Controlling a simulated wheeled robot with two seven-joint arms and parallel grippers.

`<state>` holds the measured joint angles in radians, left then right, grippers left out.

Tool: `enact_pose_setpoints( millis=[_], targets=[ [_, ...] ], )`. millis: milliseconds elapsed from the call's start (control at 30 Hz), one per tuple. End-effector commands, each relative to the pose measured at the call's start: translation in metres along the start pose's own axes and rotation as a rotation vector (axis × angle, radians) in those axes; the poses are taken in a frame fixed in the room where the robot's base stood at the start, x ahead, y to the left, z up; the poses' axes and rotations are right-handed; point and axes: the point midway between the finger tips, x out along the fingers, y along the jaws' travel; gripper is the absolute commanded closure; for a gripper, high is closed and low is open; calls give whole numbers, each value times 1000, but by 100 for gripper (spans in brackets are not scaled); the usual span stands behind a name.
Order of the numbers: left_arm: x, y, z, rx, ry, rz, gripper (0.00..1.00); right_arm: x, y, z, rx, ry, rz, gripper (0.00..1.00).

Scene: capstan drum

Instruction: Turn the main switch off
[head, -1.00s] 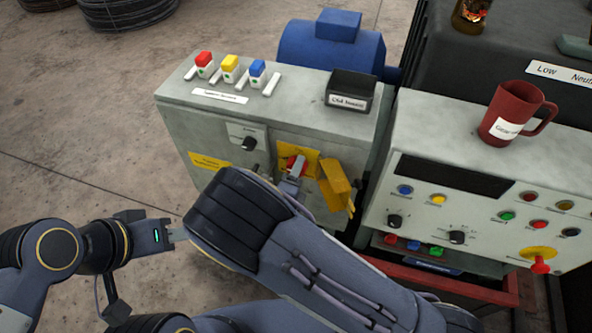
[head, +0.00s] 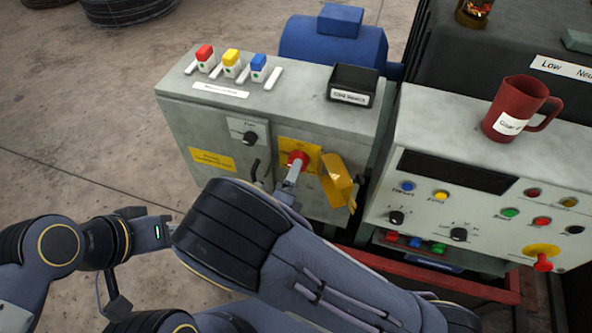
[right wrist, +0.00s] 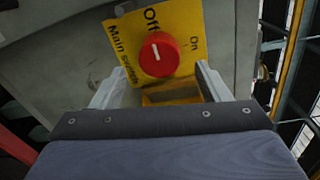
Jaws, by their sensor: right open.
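The main switch is a red round knob (head: 297,159) on a yellow plate (head: 313,152) on the front of the grey cabinet. In the right wrist view the knob (right wrist: 158,54) faces me, and the plate reads "Main switch", "Off" and "On". The knob's white mark lies on its upper part, on the side of "Off". My right gripper (right wrist: 162,86) is open and empty, its fingers apart to the left and right, below the knob in the picture. In the head view my right arm hides most of it. My left gripper (head: 172,233) is at the left; its jaws are unclear.
A yellow hinged piece (head: 337,182) hangs just right of the switch. A dark knob (head: 250,137) and a black handle (head: 255,170) are to its left. A control panel (head: 385,180) with buttons and a red mug (head: 513,108) stand at right. Open floor (head: 80,130) lies at left.

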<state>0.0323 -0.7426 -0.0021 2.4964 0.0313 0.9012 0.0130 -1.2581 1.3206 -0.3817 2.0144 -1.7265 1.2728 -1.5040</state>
Motion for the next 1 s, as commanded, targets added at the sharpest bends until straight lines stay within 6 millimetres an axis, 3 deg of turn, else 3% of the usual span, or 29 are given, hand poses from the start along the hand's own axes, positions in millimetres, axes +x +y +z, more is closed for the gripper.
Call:
enact_pose_setpoints(
  millis=[100, 300, 1000],
  targets=[
    [5, -2, 3, 0, 0, 0, 64, -21, 2, 0, -1, -3, 1, 31],
    [7, -3, 4, 0, 0, 0, 64, -38, 1, 0, -1, -2, 1, 31],
    [7, -3, 4, 0, 0, 0, 64, -40, 0, 0, -2, -1, 1, 31]
  ],
)
